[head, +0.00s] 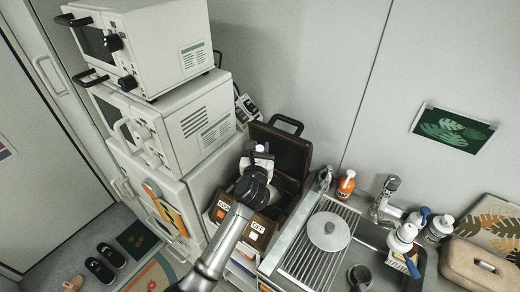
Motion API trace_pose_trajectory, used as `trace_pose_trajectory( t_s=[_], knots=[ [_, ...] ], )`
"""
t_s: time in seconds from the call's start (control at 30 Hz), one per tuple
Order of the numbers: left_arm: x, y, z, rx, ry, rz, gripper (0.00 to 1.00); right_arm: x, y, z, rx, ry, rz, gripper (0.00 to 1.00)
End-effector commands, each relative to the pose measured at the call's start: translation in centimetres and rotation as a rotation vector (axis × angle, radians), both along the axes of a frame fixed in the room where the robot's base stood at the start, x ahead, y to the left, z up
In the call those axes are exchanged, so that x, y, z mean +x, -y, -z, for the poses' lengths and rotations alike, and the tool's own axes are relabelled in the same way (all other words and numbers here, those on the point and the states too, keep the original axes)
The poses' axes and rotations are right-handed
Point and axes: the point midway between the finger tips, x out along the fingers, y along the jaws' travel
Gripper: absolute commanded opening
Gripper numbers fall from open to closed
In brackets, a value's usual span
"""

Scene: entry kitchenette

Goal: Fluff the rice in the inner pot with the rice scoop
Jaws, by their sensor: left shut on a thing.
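A brown rice cooker (267,223) with an open lid (282,146) stands between the white cabinets and the sink. Its front carries labels, one reading OFF. My left gripper (259,150) is over the cooker's opening, in front of the raised lid. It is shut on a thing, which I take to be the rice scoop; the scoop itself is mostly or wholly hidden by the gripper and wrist. My right gripper is not in view.
Stacked white ovens (170,125) stand close on the left. On the right, a round white lid (329,230) lies on the drying rack (313,267), beside the sink with its tap (386,192). An orange bottle (345,186) and several other bottles stand along the wall.

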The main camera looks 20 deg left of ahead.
Motion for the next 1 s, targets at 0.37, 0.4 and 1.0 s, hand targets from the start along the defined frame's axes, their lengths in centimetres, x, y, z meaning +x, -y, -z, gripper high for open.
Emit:
trace_pose_trajectory(
  t_s=[0.37,0.4,1.0],
  knots=[
    [-0.1,0.0,1.3,0.001,-0.001,-0.001,0.00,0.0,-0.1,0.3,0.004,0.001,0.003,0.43],
    [-0.1,0.0,1.7,0.000,-0.002,-0.001,0.00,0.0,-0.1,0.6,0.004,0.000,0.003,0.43],
    [0.0,-0.1,6.9,0.000,-0.001,-0.001,0.00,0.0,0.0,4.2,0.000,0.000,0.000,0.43]
  ],
)
